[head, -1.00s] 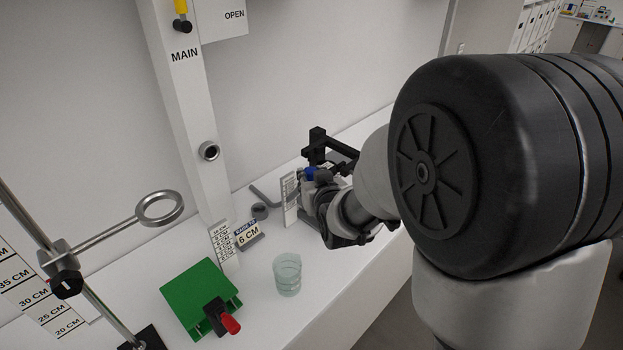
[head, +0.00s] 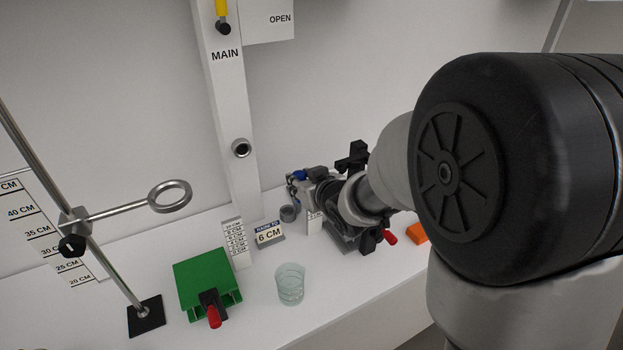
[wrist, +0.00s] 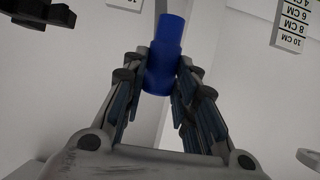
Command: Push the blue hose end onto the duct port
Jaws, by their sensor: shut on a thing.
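The blue hose end (wrist: 163,62) is a short blue cylinder held between the two fingers of my gripper (wrist: 160,85) in the wrist view. My gripper is shut on it, and its free end points away from the palm. In the head view a bit of blue (head: 299,175) shows at my gripper (head: 295,185), just right of the white column.
An orange block (head: 417,233) lies at the right.

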